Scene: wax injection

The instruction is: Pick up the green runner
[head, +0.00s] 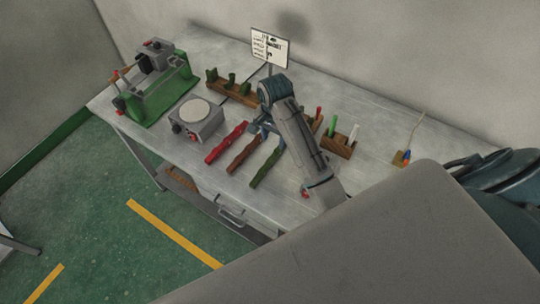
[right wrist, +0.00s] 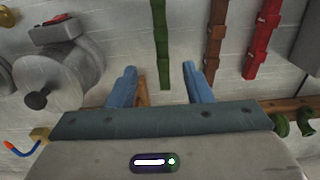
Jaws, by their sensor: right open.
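The green runner (head: 265,168) lies on the workbench (head: 370,190) at the right of a row of three runners, beside a brown one and a red one. It also shows in the right wrist view (right wrist: 161,45), running upright in the picture, its lower end between the two fingers. My right gripper (right wrist: 160,72) is open, with its blue fingers on either side of the runner and a gap on each side. In the head view my right gripper (head: 262,130) is partly hidden by its own arm. My left gripper is not in view.
The brown runner (head: 243,154) and red runner (head: 226,142) lie close on the left. A grey round-topped device (head: 198,118) and a green machine (head: 155,95) stand further left. Wooden racks (head: 232,93) (head: 337,146) stand behind and right. A sign (head: 270,47) stands at the back.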

